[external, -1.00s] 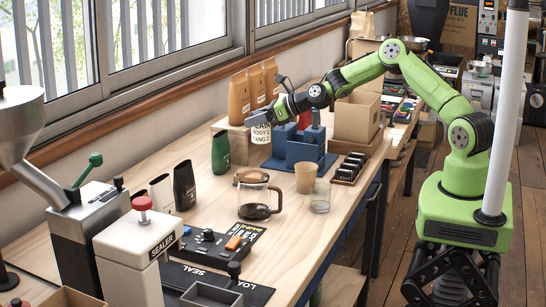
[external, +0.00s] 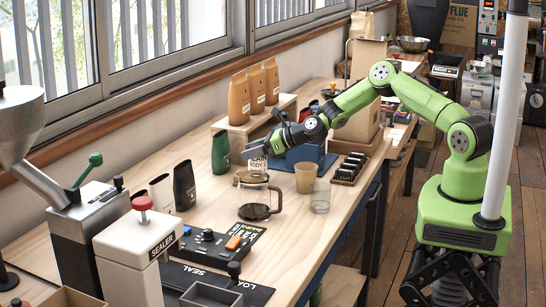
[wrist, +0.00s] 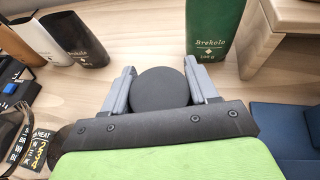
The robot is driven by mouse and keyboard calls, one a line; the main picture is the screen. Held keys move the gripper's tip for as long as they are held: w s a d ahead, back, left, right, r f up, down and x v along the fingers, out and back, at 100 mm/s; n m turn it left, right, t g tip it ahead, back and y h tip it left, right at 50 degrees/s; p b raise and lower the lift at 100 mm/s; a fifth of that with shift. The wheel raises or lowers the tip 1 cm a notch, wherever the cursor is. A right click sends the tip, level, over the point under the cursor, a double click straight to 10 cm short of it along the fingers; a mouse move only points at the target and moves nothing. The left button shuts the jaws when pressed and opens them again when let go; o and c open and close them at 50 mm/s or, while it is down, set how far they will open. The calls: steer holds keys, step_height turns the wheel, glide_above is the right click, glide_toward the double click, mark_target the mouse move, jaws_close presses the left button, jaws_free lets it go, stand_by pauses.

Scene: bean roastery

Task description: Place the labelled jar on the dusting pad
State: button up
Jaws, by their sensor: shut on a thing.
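The labelled jar (external: 257,163), with a pale label reading "CAIRN BODY", hangs upright below my gripper (external: 262,147), over the middle of the bench. In the wrist view its round dark lid (wrist: 162,89) sits between the two grey fingers of my gripper (wrist: 160,80), which is shut on it. A round brown piece (external: 247,177) shows low behind the glass carafe, close to the jar in the picture. I cannot tell whether it is the dusting pad. I cannot tell whether the jar's base touches anything.
The glass carafe (external: 256,205) stands in front of the jar, with a paper cup (external: 305,178) and a glass (external: 320,198) to its right. A green bag (external: 221,152) stands left. Bare bench lies at front right.

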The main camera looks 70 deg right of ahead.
steer(key=o, duration=1.3)
steer(key=shift+f, duration=0.15)
steer(key=shift+s+d+r, duration=0.1)
steer(key=shift+s+r, duration=0.15)
steer(key=shift+r, duration=0.1)
steer(key=v, duration=1.1)
steer(key=s+a+r+n+g, duration=0.35)
steer(key=s+n, duration=0.25)
steer(key=n, duration=0.3)
steer(key=s+a+r+n+g, duration=0.2)
steer(key=s+a+r+n, duration=0.25)
steer(key=s+n, duration=0.4)
steer(key=s+d+r+n+h, duration=0.1)
steer(key=s+r+n, duration=0.2)
steer(key=s+n, duration=0.2)
steer(key=s+d+r+n+g+h, duration=0.1)
steer(key=s+r+n, duration=0.2)
steer(key=s, duration=0.7)
steer(key=s+d+r+n+g+h, duration=0.1)
steer(key=s+r+n, duration=0.2)
steer(key=s+n, duration=0.4)
steer(key=shift+s+n+p, duration=0.35)
steer(key=shift+s, duration=0.4)
